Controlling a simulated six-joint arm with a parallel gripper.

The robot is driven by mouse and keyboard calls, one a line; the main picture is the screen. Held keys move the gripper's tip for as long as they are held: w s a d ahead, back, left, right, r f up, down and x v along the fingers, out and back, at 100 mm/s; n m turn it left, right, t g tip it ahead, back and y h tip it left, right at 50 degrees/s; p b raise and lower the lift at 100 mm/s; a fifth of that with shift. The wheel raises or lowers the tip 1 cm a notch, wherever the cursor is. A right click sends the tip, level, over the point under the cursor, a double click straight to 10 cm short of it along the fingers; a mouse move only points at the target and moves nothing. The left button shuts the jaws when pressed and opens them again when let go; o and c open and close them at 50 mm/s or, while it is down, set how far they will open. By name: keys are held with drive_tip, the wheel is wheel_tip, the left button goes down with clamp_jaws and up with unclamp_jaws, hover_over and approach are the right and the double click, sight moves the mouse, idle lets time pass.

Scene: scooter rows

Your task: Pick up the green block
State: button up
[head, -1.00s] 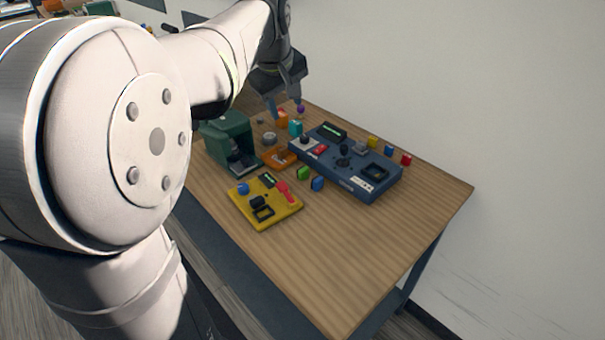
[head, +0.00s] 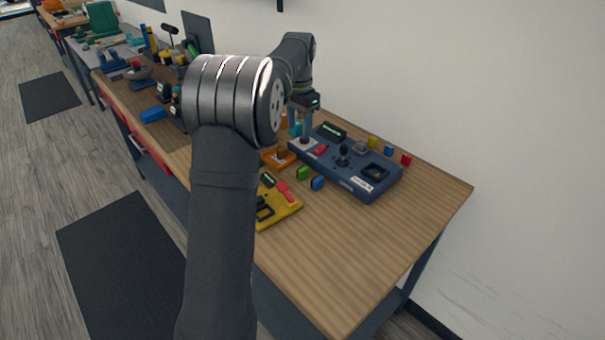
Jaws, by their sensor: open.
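The small green block (head: 302,173) lies on the wooden table (head: 375,240), between the yellow panel (head: 285,212) and the dark blue console (head: 350,180). A blue block (head: 317,183) stands close to its right. My gripper (head: 296,132) is open and points down, above and behind the green block, near the left end of the console. Nothing shows between its fingers that I can tell is held. My arm hides part of the yellow panel and the table to its left.
An orange tray (head: 278,157) lies behind the green block. Yellow (head: 373,142), blue (head: 389,150) and red (head: 406,160) blocks stand behind the console by the wall. The front right of the table is clear. Other cluttered tables stand at the back left.

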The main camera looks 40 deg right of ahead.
hover_over(302, 169)
drive_tip(key=f, duration=1)
drive_tip(key=shift+w+a+f, duration=0.15)
drive_tip(key=shift+w+f, duration=0.15)
drive_tip(key=shift+w, duration=0.1)
drive_tip(key=shift+s+f, duration=0.2)
drive_tip(key=shift+f, duration=1.15)
drive_tip(key=shift+s+f, duration=0.2)
drive_tip(key=shift+f, duration=1.15)
drive_tip(key=shift+c, duration=0.5)
clamp_jaws()
